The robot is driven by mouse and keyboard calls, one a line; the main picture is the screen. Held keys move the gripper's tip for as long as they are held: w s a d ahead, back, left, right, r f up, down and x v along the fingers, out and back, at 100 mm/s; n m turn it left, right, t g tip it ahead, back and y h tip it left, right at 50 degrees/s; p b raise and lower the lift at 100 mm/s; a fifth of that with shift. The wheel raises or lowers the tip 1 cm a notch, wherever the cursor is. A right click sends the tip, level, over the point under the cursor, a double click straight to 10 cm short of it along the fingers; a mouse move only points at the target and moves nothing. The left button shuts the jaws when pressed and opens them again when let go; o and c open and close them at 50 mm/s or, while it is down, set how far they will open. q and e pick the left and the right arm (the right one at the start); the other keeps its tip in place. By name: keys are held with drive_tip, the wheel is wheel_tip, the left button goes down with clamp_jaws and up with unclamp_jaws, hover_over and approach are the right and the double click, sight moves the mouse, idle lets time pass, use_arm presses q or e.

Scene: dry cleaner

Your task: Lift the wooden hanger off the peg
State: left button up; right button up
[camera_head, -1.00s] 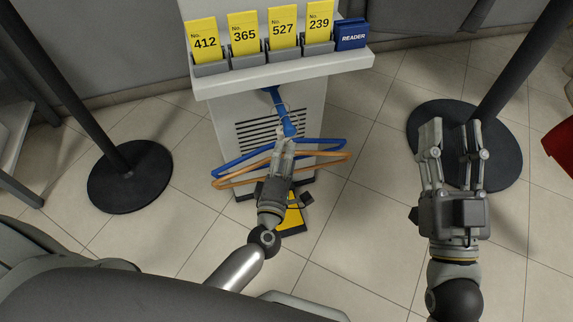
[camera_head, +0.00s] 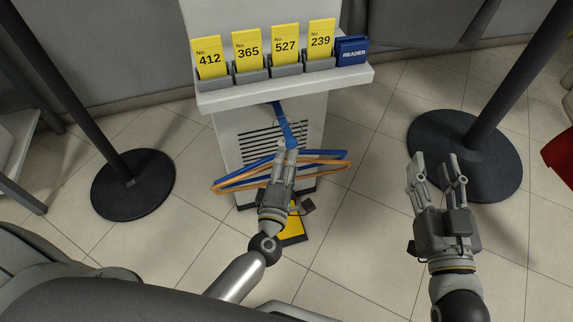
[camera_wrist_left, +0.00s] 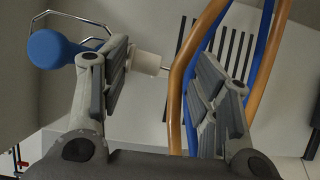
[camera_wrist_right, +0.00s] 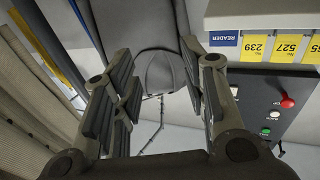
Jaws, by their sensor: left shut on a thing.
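An orange-brown wooden hanger (camera_head: 226,190) hangs in front of the grey stand, with a blue hanger (camera_head: 325,153) close against it. A blue peg (camera_head: 284,118) juts from the stand above them; its round blue end (camera_wrist_left: 55,50) shows in the left wrist view, with a wire hook around it. My left gripper (camera_head: 286,150) is at the top middle of the hangers, just below the peg. In its wrist view, the wooden hanger's bar (camera_wrist_left: 176,95) runs between the fingers beside the right one. The exact contact is partly hidden. My right gripper (camera_head: 436,162) is open and empty.
The stand's shelf (camera_head: 290,90) above holds several yellow number cards and a blue reader (camera_head: 352,52). Black post bases stand at left (camera_head: 133,185) and right (camera_head: 490,160). A yellow item (camera_head: 292,230) lies on the floor under my left gripper.

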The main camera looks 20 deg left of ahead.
use_arm(q)
drive_tip(key=s+d+r+p, duration=0.1)
drive_tip(key=s+d+p, duration=0.1)
drive_tip(key=s+d, duration=0.8)
drive_tip(key=s, duration=0.5)
drive_tip(key=shift+r, duration=0.25)
use_arm(e)
drive_tip(key=s+d+f+g+h, duration=0.1)
drive_tip(key=s+f+g, duration=0.1)
drive_tip(key=f, duration=0.3)
drive_tip(key=s+d+f+g+h, duration=0.1)
drive_tip(key=s+f+g, duration=0.1)
drive_tip(key=f+g, duration=0.2)
drive_tip(key=shift+d+f+g, duration=0.3)
drive_tip(key=shift+f+g, duration=0.1)
drive_tip(key=shift+f, duration=0.55)
drive_tip(key=shift+w, duration=0.1)
